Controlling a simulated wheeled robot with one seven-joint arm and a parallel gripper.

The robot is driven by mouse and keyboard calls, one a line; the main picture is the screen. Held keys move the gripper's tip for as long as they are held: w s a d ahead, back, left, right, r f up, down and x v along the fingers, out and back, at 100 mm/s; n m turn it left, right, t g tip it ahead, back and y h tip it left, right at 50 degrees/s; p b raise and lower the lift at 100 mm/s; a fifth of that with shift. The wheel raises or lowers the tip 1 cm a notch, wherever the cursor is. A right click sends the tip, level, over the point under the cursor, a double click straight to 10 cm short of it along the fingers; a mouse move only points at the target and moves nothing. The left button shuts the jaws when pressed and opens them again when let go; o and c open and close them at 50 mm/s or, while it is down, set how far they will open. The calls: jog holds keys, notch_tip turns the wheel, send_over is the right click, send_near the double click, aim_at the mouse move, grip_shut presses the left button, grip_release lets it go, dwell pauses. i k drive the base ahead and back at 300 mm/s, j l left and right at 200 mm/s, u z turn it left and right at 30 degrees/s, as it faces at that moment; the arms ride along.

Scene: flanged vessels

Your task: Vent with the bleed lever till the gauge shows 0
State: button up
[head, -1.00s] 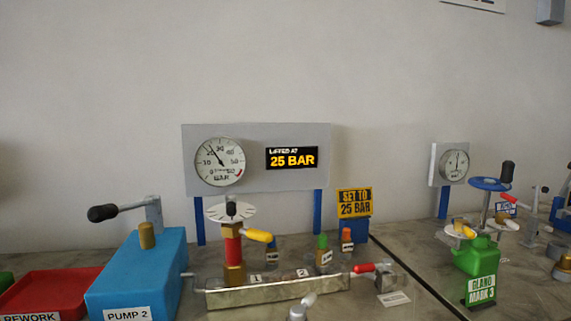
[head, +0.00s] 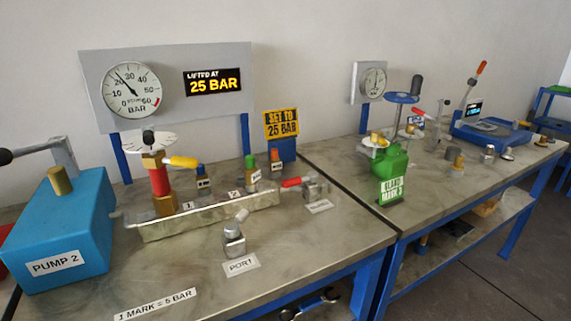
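The large gauge (head: 132,88) hangs on a grey panel at the upper left in the head view. Its needle points up and left, somewhere between 20 and 30 bar. A display (head: 213,84) beside it reads "LIFTED AT 25 BAR". A red-handled lever (head: 292,182) sits on a small metal valve at the right end of the manifold (head: 215,212); it looks like the bleed lever, but its label is too small to read. The red handle points left, toward the manifold. My gripper is not in view.
A blue pump (head: 62,235) marked "PUMP 2" stands at left. A small metal fitting (head: 234,240) stands by the "PORT" label. The bench front is mostly clear. A green vessel (head: 391,161) stands at right.

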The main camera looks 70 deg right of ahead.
aim_at(312, 177)
jog(key=k+l+z, duration=0.15)
jog(key=l, duration=0.2)
jog(key=k+l+z, duration=0.15)
jog(key=l, duration=0.25)
jog(key=k+l+z, duration=0.15)
jog(key=l, duration=0.2)
jog(key=k+l+z, duration=0.15)
jog(key=l, duration=0.25)
